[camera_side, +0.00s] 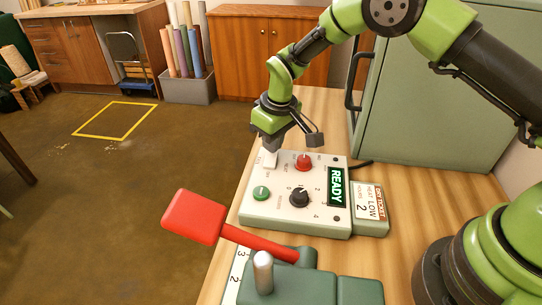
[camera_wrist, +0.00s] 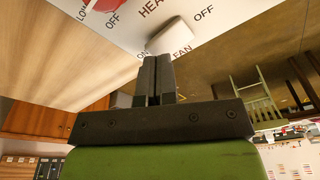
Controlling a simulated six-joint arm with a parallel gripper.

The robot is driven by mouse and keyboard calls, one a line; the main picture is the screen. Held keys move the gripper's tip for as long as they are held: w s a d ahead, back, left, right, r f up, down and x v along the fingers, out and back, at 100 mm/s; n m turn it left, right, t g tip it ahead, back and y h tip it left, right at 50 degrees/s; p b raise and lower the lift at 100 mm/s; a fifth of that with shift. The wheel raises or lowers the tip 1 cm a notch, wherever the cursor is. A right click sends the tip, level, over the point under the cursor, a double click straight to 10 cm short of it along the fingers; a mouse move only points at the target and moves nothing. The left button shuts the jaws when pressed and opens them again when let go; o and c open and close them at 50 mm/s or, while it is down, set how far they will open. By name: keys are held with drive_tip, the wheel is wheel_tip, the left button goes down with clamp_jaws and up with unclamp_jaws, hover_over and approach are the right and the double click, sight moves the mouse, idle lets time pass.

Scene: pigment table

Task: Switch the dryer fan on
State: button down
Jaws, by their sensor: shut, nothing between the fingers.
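The dryer's white control panel (camera_side: 322,213) lies on the wooden table. Its fan switch, a white rocker (camera_side: 268,159), is at the far left corner under my gripper (camera_side: 268,147). In the wrist view the rocker (camera_wrist: 174,36) sits beside the word FAN, with ON at its left end and OFF towards the right. My gripper's fingers (camera_wrist: 155,62) are shut and empty, close to the ON end. I cannot tell whether they touch it or which way the rocker is tilted. The panel's display (camera_side: 337,187) reads READY.
The panel also carries a red knob (camera_side: 303,161), a black dial (camera_side: 299,197) and a green button (camera_side: 261,193). A card (camera_side: 369,203) beside it reads HEAT LOW, HOURS 2. A red-handled lever (camera_side: 250,240) stands in front. A green cabinet (camera_side: 435,95) stands behind at right.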

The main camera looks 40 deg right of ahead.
drive_tip(key=shift+f, duration=0.7)
idle(0.3)
drive_tip(key=shift+r, duration=3.55)
drive_tip(key=shift+r, duration=0.1)
drive_tip(key=s+d+r+m+t+y, duration=0.1)
drive_tip(key=s+d+r+m, duration=0.1)
drive_tip(key=s+r, duration=0.5)
drive_tip(key=s+d+r+m+t, duration=0.2)
drive_tip(key=s+r, duration=0.2)
drive_tip(key=r, duration=0.7)
drive_tip(key=s+d+r+m+t, duration=0.1)
drive_tip(key=s+m+t, duration=0.1)
drive_tip(key=s, duration=1.4)
drive_tip(key=shift+s+d+r+m+y, duration=0.2)
drive_tip(key=shift+s+m+y, duration=0.15)
drive_tip(key=shift+m, duration=0.15)
